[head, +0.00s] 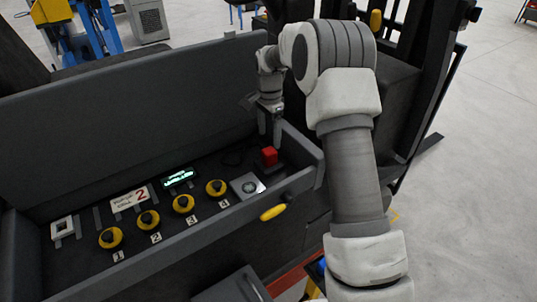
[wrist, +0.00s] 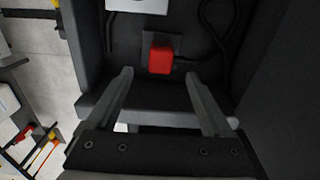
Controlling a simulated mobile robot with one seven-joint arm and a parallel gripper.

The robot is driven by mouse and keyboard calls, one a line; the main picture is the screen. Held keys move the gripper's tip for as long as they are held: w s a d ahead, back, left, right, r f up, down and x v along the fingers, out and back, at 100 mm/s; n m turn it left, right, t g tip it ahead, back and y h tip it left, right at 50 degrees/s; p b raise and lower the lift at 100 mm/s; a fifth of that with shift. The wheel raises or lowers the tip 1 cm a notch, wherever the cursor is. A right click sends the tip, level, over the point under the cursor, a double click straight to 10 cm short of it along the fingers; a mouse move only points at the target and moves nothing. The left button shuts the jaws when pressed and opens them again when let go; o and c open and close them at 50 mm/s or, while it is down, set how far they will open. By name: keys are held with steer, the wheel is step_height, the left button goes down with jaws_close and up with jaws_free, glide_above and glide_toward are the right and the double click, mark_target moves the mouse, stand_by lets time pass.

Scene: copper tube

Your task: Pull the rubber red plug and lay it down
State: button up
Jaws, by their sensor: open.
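The red plug (head: 269,156) sits at the right end of the dark console panel, near its right side wall. In the wrist view the red plug (wrist: 161,60) lies beyond the fingertips, roughly centred between them and apart from both. A dark cable runs beside it. My gripper (head: 270,135) points down just behind the plug in the head view. Its two fingers stand wide apart and empty in the wrist view (wrist: 158,75).
A silver plate with a round button (head: 248,186) is left of the plug. Several yellow knobs (head: 215,188) and a lit green display (head: 178,178) follow further left. The console's raised front rim (head: 225,216) and right wall (head: 303,148) enclose the panel.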

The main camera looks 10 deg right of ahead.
steer(key=shift+w+f, duration=0.1)
steer(key=shift+f, duration=0.15)
steer(key=shift+f, duration=0.1)
